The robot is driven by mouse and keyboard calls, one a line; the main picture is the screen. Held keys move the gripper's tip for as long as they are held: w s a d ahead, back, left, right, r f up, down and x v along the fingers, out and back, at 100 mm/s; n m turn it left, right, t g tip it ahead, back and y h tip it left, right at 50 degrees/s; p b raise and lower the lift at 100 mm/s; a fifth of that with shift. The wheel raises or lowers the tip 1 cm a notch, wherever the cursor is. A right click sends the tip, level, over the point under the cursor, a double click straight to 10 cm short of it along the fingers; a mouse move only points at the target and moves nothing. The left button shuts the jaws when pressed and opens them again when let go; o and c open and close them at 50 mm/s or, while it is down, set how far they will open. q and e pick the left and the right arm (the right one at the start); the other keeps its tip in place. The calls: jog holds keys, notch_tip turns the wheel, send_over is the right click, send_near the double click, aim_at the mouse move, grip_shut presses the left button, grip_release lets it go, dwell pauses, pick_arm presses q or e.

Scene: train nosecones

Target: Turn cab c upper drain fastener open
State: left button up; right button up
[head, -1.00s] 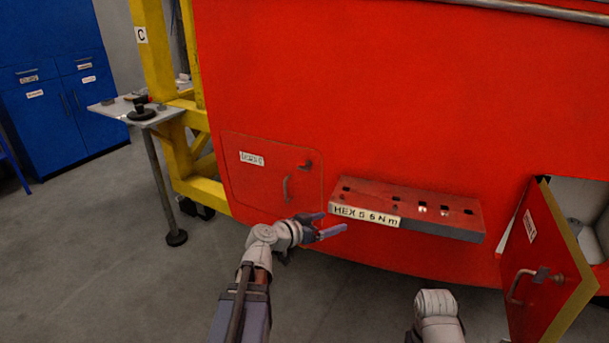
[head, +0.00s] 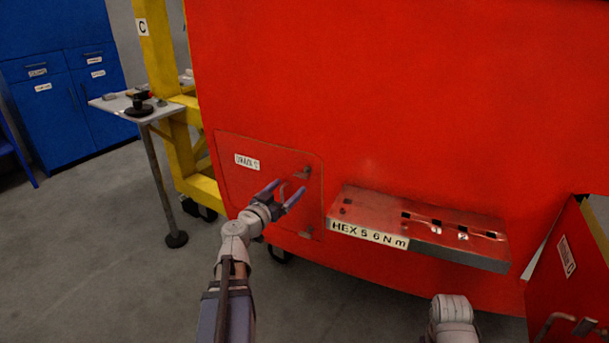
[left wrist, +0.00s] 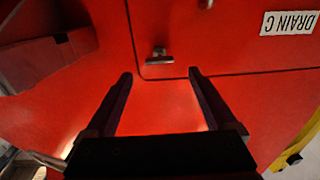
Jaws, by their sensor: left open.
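The red drain panel labelled DRAIN C (head: 228,178) is closed, set in the red nosecone, and outlined by a thin seam. Its upper fastener (head: 304,171) is a small metal piece near the top right corner. In the left wrist view, which is upside down, the upper fastener (left wrist: 159,55) shows just beyond the fingertips, between their lines. My left gripper (head: 288,188) is open and empty, in front of the panel just below the fastener and apart from it. A lower fastener (head: 306,232) shows at the lower right corner. My right gripper is out of view.
A red ledge marked HEX 5 6 Nm (head: 420,222) juts out right of the panel. An open red door (head: 568,270) stands farther right. A yellow frame (head: 160,60) and small grey table (head: 115,104) are left. Floor at the left front is clear.

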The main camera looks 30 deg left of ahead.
aim_at(300, 175)
pick_arm(q)
jog(key=shift+w, duration=3.9)
jog(key=c, duration=1.4)
